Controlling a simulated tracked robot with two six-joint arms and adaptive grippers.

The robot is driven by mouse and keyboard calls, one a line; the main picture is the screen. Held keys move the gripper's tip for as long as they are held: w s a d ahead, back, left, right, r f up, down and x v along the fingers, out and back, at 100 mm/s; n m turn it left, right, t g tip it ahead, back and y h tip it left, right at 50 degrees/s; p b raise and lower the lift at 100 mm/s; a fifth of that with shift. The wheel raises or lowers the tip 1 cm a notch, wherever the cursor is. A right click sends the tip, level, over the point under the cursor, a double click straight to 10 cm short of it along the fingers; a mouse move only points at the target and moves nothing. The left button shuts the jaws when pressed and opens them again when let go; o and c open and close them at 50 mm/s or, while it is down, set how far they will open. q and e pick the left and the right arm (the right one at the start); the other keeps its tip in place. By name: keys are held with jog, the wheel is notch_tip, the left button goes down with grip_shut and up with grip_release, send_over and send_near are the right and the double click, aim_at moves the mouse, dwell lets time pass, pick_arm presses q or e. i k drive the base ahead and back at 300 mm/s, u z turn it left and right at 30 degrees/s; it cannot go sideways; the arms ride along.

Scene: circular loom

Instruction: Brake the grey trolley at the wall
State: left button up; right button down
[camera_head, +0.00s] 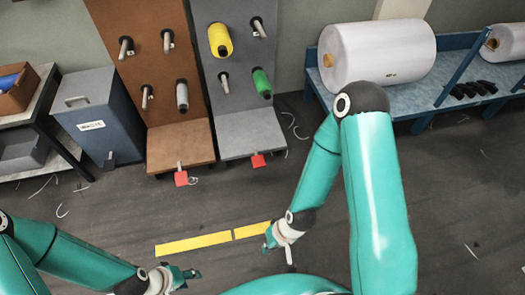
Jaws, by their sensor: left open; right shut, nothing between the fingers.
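The grey trolley (241,130) stands against the wall at the top middle, with an upright panel of pegs over a low base. A yellow spool (220,40) and a green spool (262,82) are on its pegs. A red pedal (258,161) sticks out at the front of its base near the floor; I cannot tell whether it is up or down. My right gripper (269,240) is shut and empty, over the floor in front of the trolley and well short of the pedal. My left gripper (188,276) is open and empty at the lower left.
A brown trolley (180,148) with its own red pedal (181,179) stands close on the left. Further left is a waste bin (98,115). A blue rack (405,102) bears a large white roll (380,52). Yellow tape (193,244) marks the open floor; scraps lie about.

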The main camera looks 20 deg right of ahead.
aim_at(258, 162)
jog(key=z, duration=0.25)
jog(key=i, duration=1.15)
jog(key=z, duration=0.1)
